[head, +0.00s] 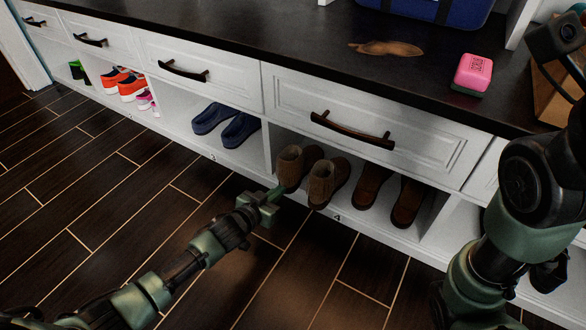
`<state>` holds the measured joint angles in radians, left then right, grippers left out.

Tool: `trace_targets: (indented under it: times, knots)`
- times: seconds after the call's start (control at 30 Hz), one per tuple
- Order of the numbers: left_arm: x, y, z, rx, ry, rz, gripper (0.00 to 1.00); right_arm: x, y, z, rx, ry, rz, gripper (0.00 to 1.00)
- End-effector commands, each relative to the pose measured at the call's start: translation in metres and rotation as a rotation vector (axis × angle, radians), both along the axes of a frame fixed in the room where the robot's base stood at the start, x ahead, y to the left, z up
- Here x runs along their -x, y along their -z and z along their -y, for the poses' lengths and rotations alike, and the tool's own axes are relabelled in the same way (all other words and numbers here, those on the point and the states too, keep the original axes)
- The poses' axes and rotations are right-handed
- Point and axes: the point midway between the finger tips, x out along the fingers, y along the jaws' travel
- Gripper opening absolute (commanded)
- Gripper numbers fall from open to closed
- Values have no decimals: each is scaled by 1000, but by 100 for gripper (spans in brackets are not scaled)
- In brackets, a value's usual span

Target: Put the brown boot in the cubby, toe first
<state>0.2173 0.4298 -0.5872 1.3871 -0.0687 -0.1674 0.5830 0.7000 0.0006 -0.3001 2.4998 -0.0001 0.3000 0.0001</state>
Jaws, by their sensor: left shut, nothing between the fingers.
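Two brown ankle boots stand upright side by side in the low cubby marked 4 (424,237): a left one (289,166) and a right one (324,185). Their shafts are nearest me and their toes appear to point inward, toward the back. My left gripper (277,194) is shut and empty, low at the cubby's front edge, right by the heel of the left boot. I cannot tell whether it touches that boot. My right arm rises at the right side, but its gripper does not show.
Brown low shoes (370,187) fill the cubby's right part. Navy shoes (240,130) and orange sneakers (131,86) sit in cubbies to the left. Drawers with dark handles (352,131) are above. The floor in front is clear.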

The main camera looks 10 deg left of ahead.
Motion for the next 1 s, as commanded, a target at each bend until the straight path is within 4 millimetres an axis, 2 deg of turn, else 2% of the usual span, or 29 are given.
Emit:
trace_targets:
  times: [1.0]
  knots:
    - [-49, 0, 17, -2, 0, 2, 0, 0, 16, 0, 0, 0, 1, 36]
